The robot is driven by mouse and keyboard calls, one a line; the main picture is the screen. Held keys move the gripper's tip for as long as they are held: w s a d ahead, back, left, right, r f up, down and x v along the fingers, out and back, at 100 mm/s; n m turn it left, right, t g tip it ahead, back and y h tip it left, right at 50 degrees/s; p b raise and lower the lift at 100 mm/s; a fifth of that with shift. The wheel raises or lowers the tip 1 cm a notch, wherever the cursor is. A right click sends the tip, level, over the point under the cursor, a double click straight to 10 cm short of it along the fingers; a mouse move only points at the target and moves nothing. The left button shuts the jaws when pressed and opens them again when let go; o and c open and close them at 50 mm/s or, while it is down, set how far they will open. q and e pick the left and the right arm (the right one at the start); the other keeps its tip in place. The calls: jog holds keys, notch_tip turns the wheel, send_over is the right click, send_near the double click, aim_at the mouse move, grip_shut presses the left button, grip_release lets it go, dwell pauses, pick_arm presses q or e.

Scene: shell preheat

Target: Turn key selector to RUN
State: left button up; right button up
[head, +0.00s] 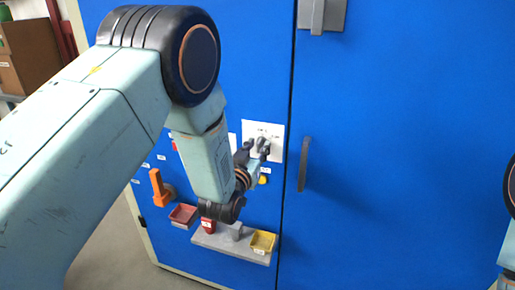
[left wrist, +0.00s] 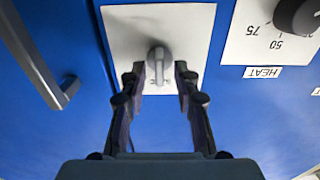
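The key selector (left wrist: 158,62) is a grey knob with a bar-like grip on a white plate (left wrist: 120,30) on the blue cabinet front. In the left wrist view its grip points down the picture, toward my gripper. My left gripper (left wrist: 160,78) is open, with one fingertip on each side of the grip and visible gaps. In the head view the left gripper (head: 254,151) is at the white plate (head: 277,130), partly hiding the selector. Markings on the plate cannot be read. My right gripper is out of view; only part of that arm shows at the right edge.
A dial (left wrist: 298,14) sits beside the selector plate, over a HEAT label (left wrist: 263,72). A door handle (head: 304,164) stands out to the right. Below are an orange handle (head: 160,188), a red bin (head: 183,214), a yellow bin (head: 263,242) and a grey shelf (head: 215,243).

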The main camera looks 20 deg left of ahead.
pick_arm(q)
jog(key=shift+w+f, duration=0.1)
jog(key=shift+w, duration=0.15)
jog(key=shift+c, duration=0.3)
jog(key=shift+s, duration=0.1)
grip_shut()
